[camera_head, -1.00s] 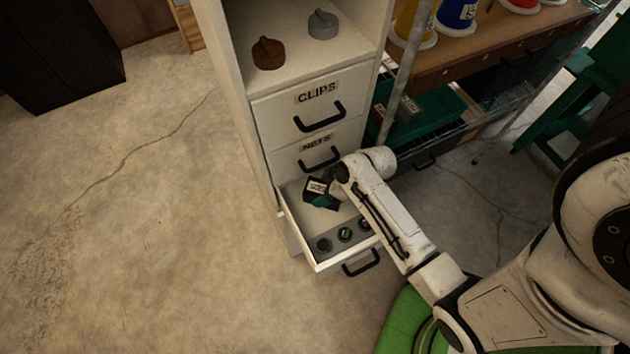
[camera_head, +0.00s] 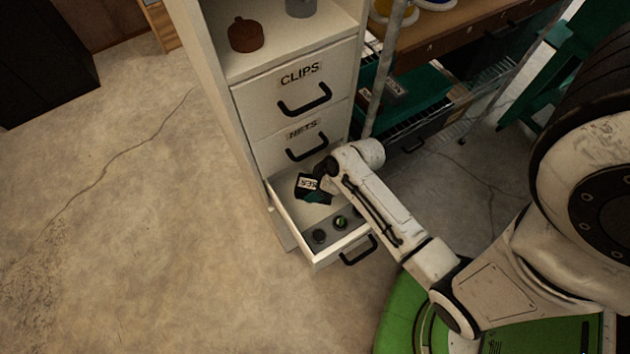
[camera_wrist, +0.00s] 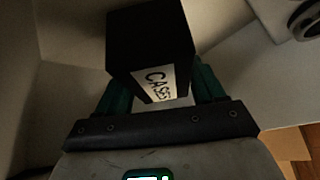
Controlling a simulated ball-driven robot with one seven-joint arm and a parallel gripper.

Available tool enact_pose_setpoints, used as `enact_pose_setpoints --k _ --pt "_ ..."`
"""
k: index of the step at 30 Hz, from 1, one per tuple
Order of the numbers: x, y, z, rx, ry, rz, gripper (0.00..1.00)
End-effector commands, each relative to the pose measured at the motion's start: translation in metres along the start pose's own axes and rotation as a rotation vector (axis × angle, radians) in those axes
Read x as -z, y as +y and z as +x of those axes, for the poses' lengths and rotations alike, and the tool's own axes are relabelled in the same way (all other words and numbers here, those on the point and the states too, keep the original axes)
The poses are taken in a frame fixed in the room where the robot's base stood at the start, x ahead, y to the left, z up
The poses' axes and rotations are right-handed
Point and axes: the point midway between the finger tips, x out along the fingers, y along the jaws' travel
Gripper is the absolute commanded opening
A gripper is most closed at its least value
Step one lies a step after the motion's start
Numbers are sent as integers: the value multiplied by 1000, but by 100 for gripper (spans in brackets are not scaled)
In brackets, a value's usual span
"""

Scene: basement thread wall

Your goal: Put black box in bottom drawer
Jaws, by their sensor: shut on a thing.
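The black box (camera_head: 307,187) has a white label and is in my gripper, over the open bottom drawer (camera_head: 291,225). In the wrist view the black box (camera_wrist: 150,38) sits between the two green fingers, and its label reads roughly "CASES". My gripper (camera_wrist: 160,88) is shut on it. In the head view my gripper (camera_head: 318,194) is inside the outline of the drawer, near its back left. I cannot tell whether the box touches the drawer floor. The drawer's front has a dark handle (camera_head: 358,250).
Above are closed drawers labelled CLIPS (camera_head: 300,75) and NETS (camera_head: 302,130). A brown lidded pot (camera_head: 246,36) stands on the shelf. A metal rack (camera_head: 450,100) stands at right. Floor at left is clear.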

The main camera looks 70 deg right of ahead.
Motion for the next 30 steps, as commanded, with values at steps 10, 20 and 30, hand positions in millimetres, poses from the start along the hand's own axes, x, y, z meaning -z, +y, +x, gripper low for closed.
enact_pose_setpoints --k 10,20,30 --pt "-1 0 2 0 0 0 86" --pt "0 0 0 1 0 0 94" --pt "5 -1 -44 -1 0 -1 94"
